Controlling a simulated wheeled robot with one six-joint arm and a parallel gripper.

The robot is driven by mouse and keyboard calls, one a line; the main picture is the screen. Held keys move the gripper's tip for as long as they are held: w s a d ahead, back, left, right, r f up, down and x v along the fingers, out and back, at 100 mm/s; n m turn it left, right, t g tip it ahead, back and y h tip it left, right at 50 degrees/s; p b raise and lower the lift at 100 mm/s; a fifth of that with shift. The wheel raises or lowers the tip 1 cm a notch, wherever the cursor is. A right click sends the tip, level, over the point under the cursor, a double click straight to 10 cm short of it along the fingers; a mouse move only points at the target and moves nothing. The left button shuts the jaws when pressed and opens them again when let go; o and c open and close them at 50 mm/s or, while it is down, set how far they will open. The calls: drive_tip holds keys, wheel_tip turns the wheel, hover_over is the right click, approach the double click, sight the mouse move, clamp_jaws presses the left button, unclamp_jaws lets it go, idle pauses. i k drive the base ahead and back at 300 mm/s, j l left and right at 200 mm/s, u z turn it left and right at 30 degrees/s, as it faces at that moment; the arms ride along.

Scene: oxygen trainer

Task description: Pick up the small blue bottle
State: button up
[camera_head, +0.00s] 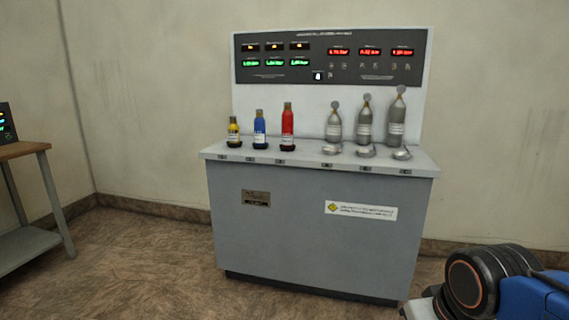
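The small blue bottle (259,128) stands upright in a dark round base on the grey counter (222,151). It is between a shorter yellow bottle (233,131) on its left and a taller red bottle (287,123) on its right. My gripper is not in view, so its state does not show. A blue and dark part of my own arm shows at the lower right, well apart from the bottles.
Several grey bottles (365,122) stand on the counter's right half, with round silver pieces in front. A display panel (330,60) rises behind. A wooden-topped table (22,149) with a screen (6,124) stands at the left. The floor (150,262) before the cabinet is clear.

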sight(258, 122)
drive_tip(key=i+l+u, duration=0.2)
drive_tip(key=i, duration=0.2)
drive_tip(key=i+u, duration=0.15)
drive_tip(key=i, duration=0.3)
